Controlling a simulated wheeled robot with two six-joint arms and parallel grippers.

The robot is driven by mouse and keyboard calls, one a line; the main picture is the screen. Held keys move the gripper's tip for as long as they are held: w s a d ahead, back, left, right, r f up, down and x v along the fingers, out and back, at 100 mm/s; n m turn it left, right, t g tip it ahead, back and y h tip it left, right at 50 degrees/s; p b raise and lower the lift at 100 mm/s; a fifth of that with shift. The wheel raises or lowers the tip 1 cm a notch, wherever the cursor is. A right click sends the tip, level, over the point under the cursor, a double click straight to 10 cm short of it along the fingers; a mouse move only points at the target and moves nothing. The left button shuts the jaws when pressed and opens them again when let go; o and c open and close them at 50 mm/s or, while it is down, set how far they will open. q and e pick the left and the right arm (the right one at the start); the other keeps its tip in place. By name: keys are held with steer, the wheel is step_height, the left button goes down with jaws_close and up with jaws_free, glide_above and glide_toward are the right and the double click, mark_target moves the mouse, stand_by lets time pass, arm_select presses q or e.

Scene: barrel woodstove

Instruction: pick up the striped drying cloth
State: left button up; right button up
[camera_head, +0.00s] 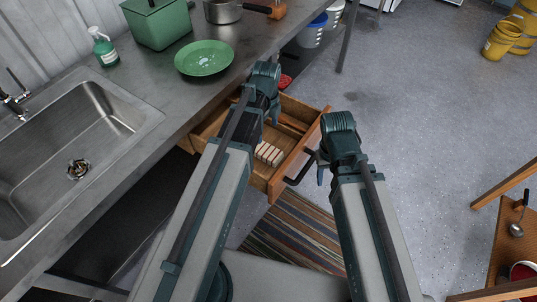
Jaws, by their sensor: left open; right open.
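A small pale cloth with reddish-brown stripes (269,154), apparently the striped drying cloth, lies in the open wooden drawer (288,172). My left gripper (272,112) is open above the back part of the drawer, behind the cloth in the picture and apart from it. My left arm passes just left of the cloth and hides part of the drawer. My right gripper (321,170) is open, to the right of the drawer front and close to its dark handle (300,168). Whether it touches the handle I cannot tell.
The metal counter (128,92) holds a sink (75,150), a green plate (204,58), a green box (158,22), a spray bottle (104,48) and a pot (222,11). A striped rug (290,235) lies below the drawer. The floor at right is mostly clear.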

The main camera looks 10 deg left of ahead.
arm_select(q)
steer(key=b, duration=0.8)
glide_above(267, 151)
step_height(267, 151, down, 8)
steer(key=shift+f, duration=0.1)
step_height(267, 151, down, 5)
steer(key=b, duration=0.4)
steer(key=shift+w+f+b, duration=0.1)
steer(key=shift+b, duration=0.25)
steer(key=c, duration=1.3)
steer(key=shift+r, duration=0.25)
